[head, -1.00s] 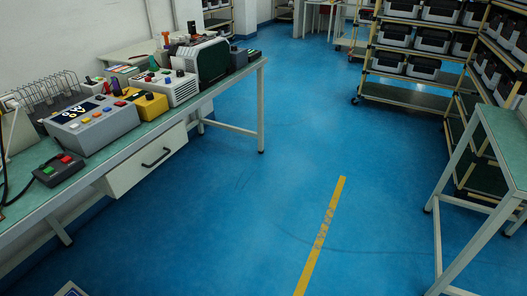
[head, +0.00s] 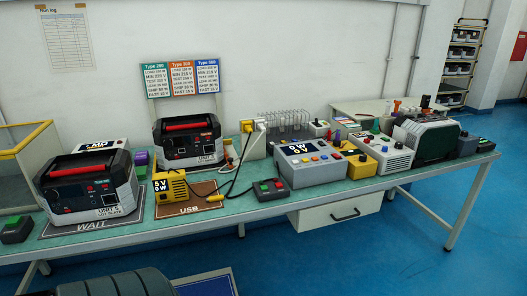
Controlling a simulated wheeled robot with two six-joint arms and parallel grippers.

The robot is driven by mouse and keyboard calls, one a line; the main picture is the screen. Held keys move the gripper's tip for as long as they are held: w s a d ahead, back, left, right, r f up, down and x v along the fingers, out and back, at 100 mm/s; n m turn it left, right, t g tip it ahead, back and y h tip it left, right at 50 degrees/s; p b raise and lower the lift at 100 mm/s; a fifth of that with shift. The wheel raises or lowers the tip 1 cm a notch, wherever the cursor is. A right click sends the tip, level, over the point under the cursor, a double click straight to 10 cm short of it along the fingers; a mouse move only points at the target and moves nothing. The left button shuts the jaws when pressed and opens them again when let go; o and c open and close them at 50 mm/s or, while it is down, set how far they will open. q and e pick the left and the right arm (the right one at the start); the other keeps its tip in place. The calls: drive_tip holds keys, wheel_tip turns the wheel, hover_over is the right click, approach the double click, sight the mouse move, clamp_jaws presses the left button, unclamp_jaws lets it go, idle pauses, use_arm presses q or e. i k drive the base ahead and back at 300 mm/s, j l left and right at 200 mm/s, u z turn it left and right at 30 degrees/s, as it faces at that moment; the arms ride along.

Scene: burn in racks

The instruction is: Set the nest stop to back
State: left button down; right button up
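I cannot make out for certain which part is the nest stop at this distance. The green-topped bench (head: 262,205) runs across the view. A power unit with a red handle (head: 187,141) stands at its back, behind the USB mat (head: 176,211). A second such unit, labelled UNIT 5 (head: 88,185), stands on the WAIT mat (head: 72,232) at the left. A grey console with a display (head: 311,163) stands right of centre, with a small box with green and red buttons (head: 269,190) to its left. Neither of my grippers is in view.
A yellow meter (head: 172,187) with a cable stands in front of the back unit. A yellow box (head: 359,163), a white control box (head: 387,151) and a dark green machine (head: 428,139) crowd the right end. Blue floor (head: 400,250) is open in front of the bench.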

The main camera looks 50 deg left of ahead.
sight(229, 160)
drive_tip(key=u, duration=1.95)
drive_tip(key=i+l+u, duration=0.15)
drive_tip(key=i+u, duration=0.15)
drive_tip(key=i, duration=0.35)
